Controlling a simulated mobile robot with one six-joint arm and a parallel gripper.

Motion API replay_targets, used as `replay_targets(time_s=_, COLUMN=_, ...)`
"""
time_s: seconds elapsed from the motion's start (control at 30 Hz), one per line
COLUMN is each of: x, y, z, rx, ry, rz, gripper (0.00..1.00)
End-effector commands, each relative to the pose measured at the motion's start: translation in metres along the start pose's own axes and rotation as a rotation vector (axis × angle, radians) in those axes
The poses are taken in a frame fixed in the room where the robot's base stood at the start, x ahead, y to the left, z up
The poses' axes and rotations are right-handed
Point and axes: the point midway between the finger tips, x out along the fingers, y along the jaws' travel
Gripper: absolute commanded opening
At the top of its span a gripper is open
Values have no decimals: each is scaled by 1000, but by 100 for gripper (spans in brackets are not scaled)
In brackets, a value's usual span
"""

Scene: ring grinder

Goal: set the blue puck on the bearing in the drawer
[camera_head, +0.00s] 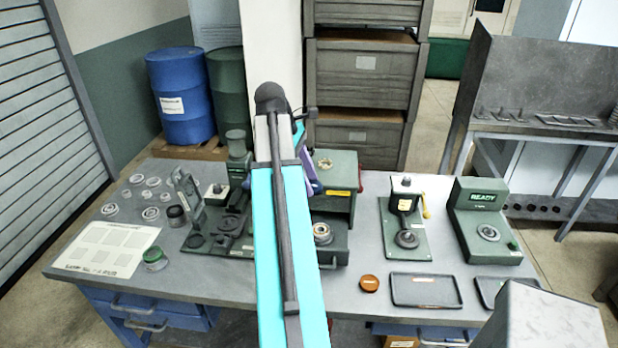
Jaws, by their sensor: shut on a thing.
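The drawer (336,257) is pulled out from the front of a green box (337,203) near the middle of the bench. A ring-shaped bearing (322,233) with a pale metal rim lies in it, partly covered at its left by my arm. My teal arm reaches up across the middle of the picture and bends over at a dark joint. A purple part of my arm shows just right of the teal link. My gripper is hidden behind the arm. I cannot make out the blue puck anywhere.
Left of my arm are a dark green fixture (222,222), several loose rings and a pale sheet (107,248). To the right stand a green press (405,228), a READY unit (482,222), a brown round piece (369,283) and a dark tray (426,290).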

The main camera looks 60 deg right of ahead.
Motion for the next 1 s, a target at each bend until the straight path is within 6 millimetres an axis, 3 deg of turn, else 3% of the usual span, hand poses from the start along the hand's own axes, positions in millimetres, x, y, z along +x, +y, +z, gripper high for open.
replay_targets(time_s=0.3, x=0, y=0, z=-1, rx=-1, ry=0, rz=1, gripper=16)
replay_targets(time_s=0.47, x=-2, y=-1, z=-14, rx=-15, ry=0, rz=6, gripper=16)
replay_targets(time_s=0.67, x=-6, y=-8, z=-55, rx=-55, ry=2, rz=23, gripper=16)
replay_targets(time_s=1.0, x=-16, y=-36, z=-153, rx=-154, ry=5, rz=64, gripper=16)
